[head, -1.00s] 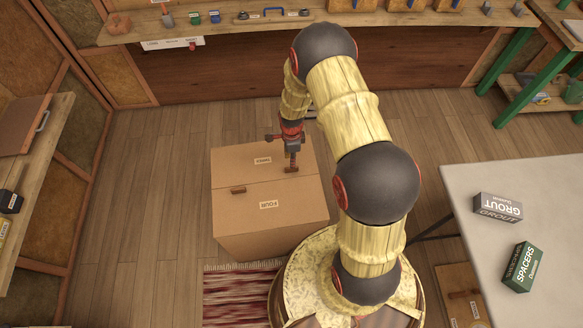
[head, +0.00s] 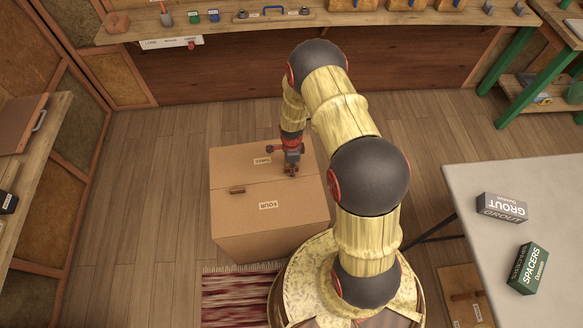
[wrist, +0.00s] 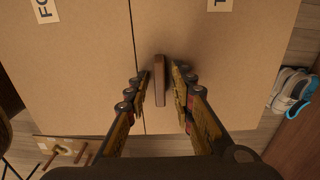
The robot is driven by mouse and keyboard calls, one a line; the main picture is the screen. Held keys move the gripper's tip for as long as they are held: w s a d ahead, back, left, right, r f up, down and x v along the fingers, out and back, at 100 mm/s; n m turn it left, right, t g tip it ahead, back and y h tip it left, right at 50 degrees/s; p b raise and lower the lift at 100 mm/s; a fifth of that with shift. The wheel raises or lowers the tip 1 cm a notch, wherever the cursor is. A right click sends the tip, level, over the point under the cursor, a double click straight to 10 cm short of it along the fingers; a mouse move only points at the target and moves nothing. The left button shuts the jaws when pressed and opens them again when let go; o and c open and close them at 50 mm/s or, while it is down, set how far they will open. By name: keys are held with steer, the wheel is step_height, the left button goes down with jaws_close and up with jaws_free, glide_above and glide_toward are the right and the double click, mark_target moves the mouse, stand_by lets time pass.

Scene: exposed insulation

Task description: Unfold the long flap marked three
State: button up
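A closed cardboard box (head: 235,220) stands on the floor. Its far top flap (head: 235,160) bears a label reading three (head: 262,160); the near flap (head: 300,205) is marked four. Both lie flat, meeting at a seam. In the wrist view, a brown bar handle (wrist: 160,82) stands on the flap whose label begins with T (wrist: 220,5), close to the seam. My gripper (wrist: 160,80) points down with one finger on each side of this handle. In the head view my gripper (head: 291,170) hides most of the handle.
A second handle (head: 237,190) is near the seam at the box's left. A grey table (head: 470,200) with a grout box (head: 501,207) and a spacers box (head: 528,268) stands right. A workbench (head: 330,22) runs along the back. Floor left of the box is clear.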

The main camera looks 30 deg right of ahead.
jaws_close()
stand_by(0.7)
